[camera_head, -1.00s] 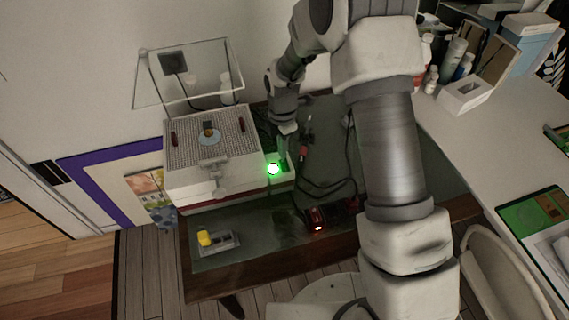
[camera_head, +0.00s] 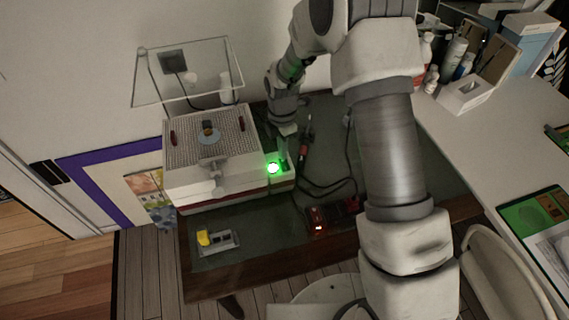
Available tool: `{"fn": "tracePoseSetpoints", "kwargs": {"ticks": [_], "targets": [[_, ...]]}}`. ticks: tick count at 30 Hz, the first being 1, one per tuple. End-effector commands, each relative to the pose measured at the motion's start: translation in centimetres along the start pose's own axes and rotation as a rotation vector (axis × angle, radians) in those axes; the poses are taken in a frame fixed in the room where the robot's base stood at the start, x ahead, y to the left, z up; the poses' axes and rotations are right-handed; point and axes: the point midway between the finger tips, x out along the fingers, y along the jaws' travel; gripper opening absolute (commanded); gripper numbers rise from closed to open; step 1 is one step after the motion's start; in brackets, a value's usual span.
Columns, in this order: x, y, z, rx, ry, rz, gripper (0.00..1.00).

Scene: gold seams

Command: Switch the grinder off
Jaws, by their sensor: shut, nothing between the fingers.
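The grinder (camera_head: 213,150) is a white box with a perforated grey top, a small round head in its middle and a clear shield (camera_head: 187,75) standing behind it. A small pale box (camera_head: 282,182) adjoins its right side, with a bright green light (camera_head: 273,168) glowing on top. My gripper (camera_head: 284,158) points down over this box, just right of the green light. It is shut and holds nothing. The fingertips are small and partly lost in the glare, so I cannot tell whether they touch the switch.
A soldering-iron-like tool (camera_head: 304,140) and black cables lie right of the small box. A dark red-lit device (camera_head: 318,219) sits near the table's front edge. A grey piece with a yellow block (camera_head: 205,238) lies at front left. My arm hides part of the table's right side.

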Motion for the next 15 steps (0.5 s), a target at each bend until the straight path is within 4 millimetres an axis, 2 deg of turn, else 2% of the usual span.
{"fn": "tracePoseSetpoints", "kwargs": {"ticks": [15], "targets": [[0.86,0.00,0.00,0.001,0.000,0.000,0.00]]}}
